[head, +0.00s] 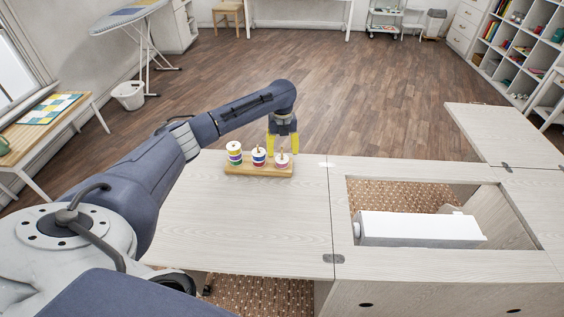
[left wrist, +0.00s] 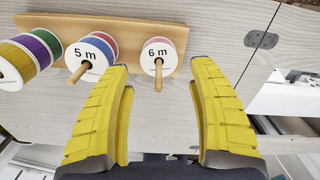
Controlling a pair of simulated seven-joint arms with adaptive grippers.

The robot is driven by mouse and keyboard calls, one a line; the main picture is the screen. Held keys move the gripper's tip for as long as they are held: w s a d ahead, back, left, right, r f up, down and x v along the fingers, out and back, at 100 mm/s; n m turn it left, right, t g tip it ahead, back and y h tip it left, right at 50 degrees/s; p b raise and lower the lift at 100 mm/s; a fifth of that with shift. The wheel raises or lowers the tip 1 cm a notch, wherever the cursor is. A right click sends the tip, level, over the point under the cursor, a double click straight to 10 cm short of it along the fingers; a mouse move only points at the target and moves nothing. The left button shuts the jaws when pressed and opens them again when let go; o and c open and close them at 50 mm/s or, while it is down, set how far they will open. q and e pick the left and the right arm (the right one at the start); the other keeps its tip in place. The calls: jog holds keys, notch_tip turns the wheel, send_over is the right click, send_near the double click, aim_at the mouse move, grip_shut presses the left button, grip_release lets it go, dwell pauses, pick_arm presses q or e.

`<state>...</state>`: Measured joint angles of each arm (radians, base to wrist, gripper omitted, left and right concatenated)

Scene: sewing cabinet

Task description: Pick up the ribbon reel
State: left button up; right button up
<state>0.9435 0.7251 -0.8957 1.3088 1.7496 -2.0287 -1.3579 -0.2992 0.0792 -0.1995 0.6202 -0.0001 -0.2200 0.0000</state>
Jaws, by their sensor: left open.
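Ribbon reels stand on pegs of a wooden rack (head: 240,170) on the left part of the cabinet top. The right reel, white-topped and marked "6 m" (left wrist: 158,53), also shows in the head view (head: 282,160). The middle reel, marked "5 m" (left wrist: 88,57), has red and blue ribbon. The left stack (head: 234,153) has several colours. My left gripper (head: 283,150) has yellow fingers and is open and empty. In the left wrist view its fingers (left wrist: 160,85) lie apart, with the "6 m" reel and its peg beyond and between them. My right gripper is not in view.
The pale cabinet top (head: 240,220) is clear in front of the rack. To the right, an opening (head: 400,192) holds a white machine (head: 420,228). A side leaf (head: 510,135) extends at the right. A metal hinge (left wrist: 262,40) lies right of the rack.

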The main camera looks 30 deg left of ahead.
aim_at(282, 159)
pick_arm(q)
jog(key=shift+a+f, duration=0.1)
jog(key=shift+f, duration=2.7)
jog(key=c, duration=0.9)
jog(key=shift+r, duration=0.2)
notch_tip(282, 159, up, 20)
jog(key=shift+f, duration=0.15)
